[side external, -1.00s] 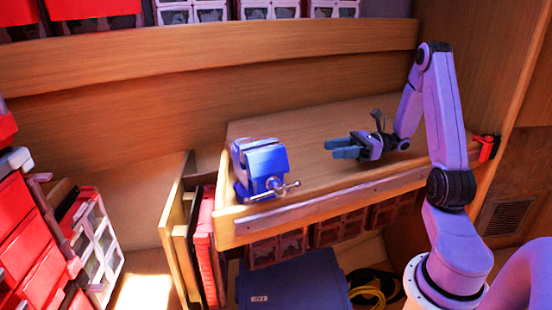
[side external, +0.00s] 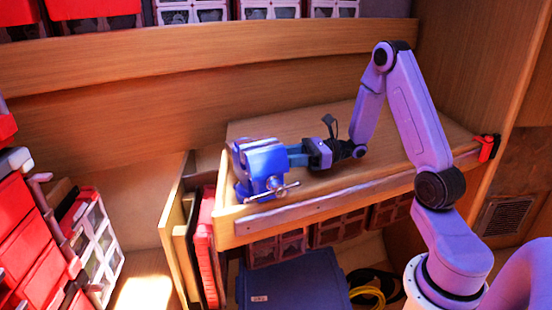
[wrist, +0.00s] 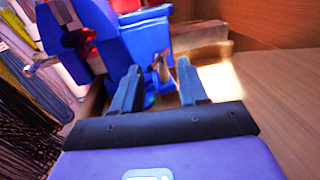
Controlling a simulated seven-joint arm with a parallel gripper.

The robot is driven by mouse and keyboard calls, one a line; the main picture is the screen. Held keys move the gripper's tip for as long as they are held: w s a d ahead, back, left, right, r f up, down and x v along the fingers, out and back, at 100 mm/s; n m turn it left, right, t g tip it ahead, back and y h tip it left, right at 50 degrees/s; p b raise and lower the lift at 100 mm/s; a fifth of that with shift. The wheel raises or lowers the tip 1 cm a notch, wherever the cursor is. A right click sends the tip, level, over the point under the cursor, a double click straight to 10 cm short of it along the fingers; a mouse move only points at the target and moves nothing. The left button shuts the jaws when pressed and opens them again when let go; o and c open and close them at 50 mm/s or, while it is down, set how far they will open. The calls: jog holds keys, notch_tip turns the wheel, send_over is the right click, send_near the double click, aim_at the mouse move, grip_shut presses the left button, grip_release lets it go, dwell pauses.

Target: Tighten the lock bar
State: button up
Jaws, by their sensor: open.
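A blue bench vise (side external: 260,168) stands at the left end of the wooden shelf. Its silver screw handle (side external: 272,190) sticks out toward the front, and also shows at the left of the wrist view (wrist: 40,65). My gripper (side external: 292,154) is at the vise's right side, level with its body. In the wrist view my gripper (wrist: 158,68) is open, its two fingers pointing at the vise. A small metal bar (wrist: 161,69) on the vise shows between the fingertips; I take it for the lock bar. I cannot tell whether either finger touches it.
The wooden shelf (side external: 390,135) is clear to the right of the vise. A red clamp-like thing (side external: 488,148) sits at its right end. Red drawers (side external: 30,225) stand at the left. A blue case (side external: 292,280) and a yellow cable (side external: 370,292) lie below.

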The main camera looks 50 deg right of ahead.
jog(key=shift+x, duration=1.5)
grip_shut()
grip_release()
jog(key=v, duration=1.7)
jog(key=shift+s+d, duration=0.15)
jog(key=shift+s, duration=0.05)
